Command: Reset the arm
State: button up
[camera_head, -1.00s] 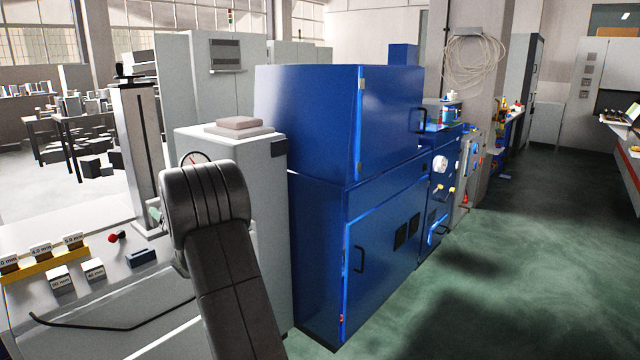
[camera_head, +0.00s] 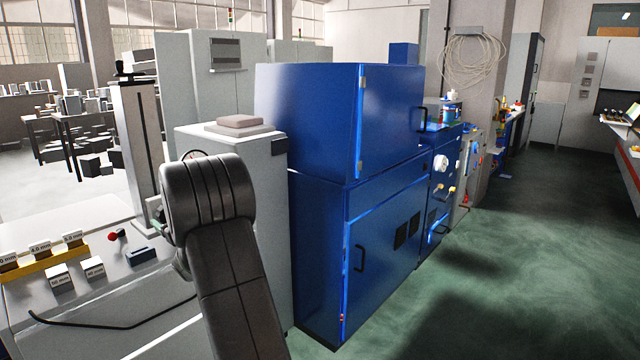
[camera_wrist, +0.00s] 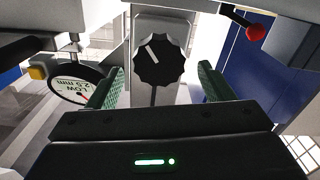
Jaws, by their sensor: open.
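My gripper (camera_wrist: 160,72) is open in the wrist view, with two green-faced fingers set apart. Nothing is held between them. A black ribbed knob (camera_wrist: 160,63) with a white mark shows in the gap beyond the fingers; whether they touch it cannot be told. In the head view my dark arm stands in front of a grey cabinet, and the arm hides most of the gripper.
A red ball (camera_wrist: 257,32) is at upper right. A tall grey post (camera_head: 136,145) stands left of my arm; a blue cabinet (camera_head: 322,250) stands to its right. Green floor (camera_head: 520,270) is open farther right.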

jog(key=b+v, duration=0.1)
jog(key=v, duration=0.7)
jog(key=shift+s+d+b, duration=0.1)
jog(key=shift+b, duration=0.2)
